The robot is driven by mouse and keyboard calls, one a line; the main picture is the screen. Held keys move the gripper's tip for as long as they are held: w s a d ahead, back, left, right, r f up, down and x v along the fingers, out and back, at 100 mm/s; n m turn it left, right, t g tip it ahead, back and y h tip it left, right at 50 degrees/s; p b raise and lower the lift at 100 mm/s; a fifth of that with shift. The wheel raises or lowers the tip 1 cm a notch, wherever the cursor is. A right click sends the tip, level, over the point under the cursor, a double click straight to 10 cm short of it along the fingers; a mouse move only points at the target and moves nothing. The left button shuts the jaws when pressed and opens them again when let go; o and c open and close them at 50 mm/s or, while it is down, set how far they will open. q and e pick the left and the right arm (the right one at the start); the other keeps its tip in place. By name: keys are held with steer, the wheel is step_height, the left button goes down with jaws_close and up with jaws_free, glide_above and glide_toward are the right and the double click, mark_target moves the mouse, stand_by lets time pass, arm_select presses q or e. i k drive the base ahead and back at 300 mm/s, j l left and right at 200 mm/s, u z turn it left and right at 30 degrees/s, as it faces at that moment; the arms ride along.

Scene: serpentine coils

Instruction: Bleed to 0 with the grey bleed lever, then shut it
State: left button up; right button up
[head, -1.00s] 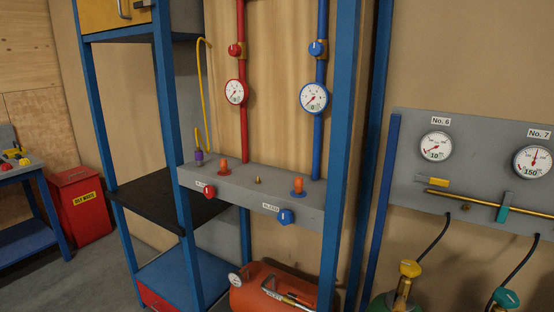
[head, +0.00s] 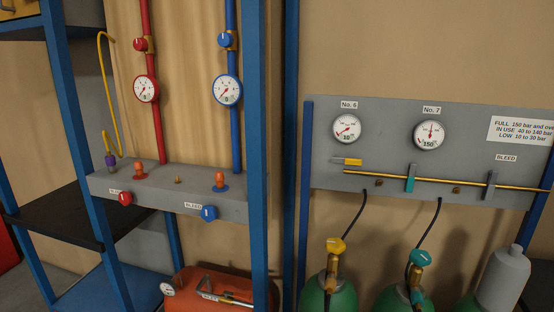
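In the head view the grey bleed lever (head: 491,185) stands upright on the brass pipe (head: 450,183), under a BLEED label (head: 507,158) on the grey panel (head: 390,155). Gauge No. 6 (head: 347,128) carries the number 10. Gauge No. 7 (head: 429,134) carries the number 150, its needle pointing about straight up. A yellow lever (head: 347,161) lies flat near the pipe's left end. A teal lever (head: 410,178) stands upright on the pipe. Neither gripper is in view.
Green cylinders with a yellow valve (head: 336,245) and a teal valve (head: 420,257) stand below the panel. A grey-capped cylinder (head: 503,278) is at the right. A blue-framed rack (head: 260,150) holds red and blue lines with gauges, above an orange tank (head: 215,290).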

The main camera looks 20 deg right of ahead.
mark_target(491, 187)
steer(key=z, duration=1.8)
